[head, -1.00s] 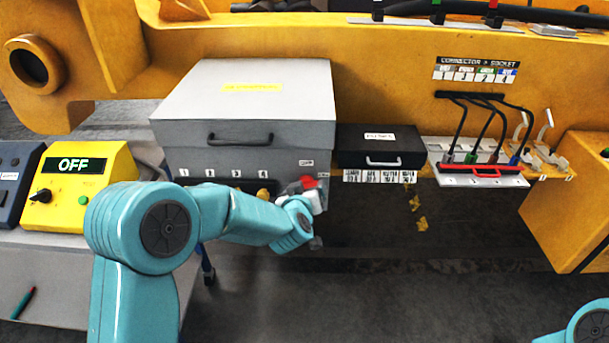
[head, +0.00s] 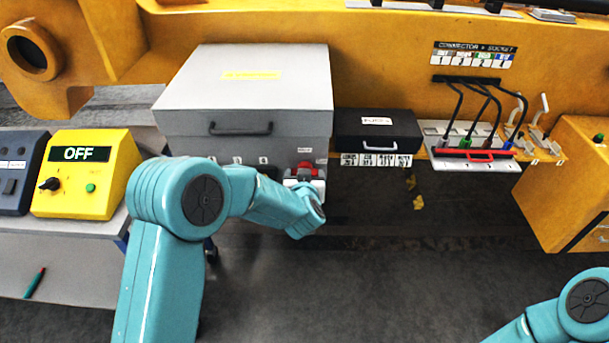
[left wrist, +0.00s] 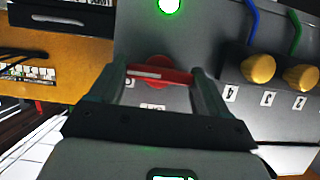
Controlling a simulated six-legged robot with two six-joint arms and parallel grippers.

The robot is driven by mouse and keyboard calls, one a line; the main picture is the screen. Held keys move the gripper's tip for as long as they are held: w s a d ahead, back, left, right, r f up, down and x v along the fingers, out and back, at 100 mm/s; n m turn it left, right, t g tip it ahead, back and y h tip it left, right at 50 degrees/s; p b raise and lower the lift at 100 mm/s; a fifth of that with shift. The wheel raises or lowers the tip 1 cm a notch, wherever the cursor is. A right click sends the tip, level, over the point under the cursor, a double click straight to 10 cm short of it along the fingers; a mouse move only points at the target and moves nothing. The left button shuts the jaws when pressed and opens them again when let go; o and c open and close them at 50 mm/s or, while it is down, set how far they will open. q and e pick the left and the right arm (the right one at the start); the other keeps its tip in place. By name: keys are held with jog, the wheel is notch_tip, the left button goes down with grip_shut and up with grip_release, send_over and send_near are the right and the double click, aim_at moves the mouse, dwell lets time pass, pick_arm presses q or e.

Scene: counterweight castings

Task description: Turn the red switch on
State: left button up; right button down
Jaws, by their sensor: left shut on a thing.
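The red switch (head: 306,168) is on the lower right of the grey box's front (head: 240,150). In the left wrist view it is a red round knob (left wrist: 158,73) with a bar across it, lying level in that picture. My left gripper (left wrist: 160,82) is shut on the knob, one finger at each side. In the head view the left gripper (head: 304,181) is partly hidden by its own wrist. A green lamp (left wrist: 169,6) is lit beyond the switch in the left wrist view. My right arm shows at the lower right of the head view; its gripper is out of view.
A yellow box (head: 85,190) reading OFF stands at left beside a dark box (head: 17,175). A black case (head: 376,137) and a connector panel (head: 455,161) are right of the grey box. Yellow knobs (left wrist: 258,68) sit beside the switch.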

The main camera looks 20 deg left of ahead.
pick_arm(q)
jog(key=o, duration=1)
jog(key=b+v, duration=0.2)
jog(key=v, duration=1.4)
jog(key=shift+s+r, duration=0.1)
jog(key=shift+s, duration=0.05)
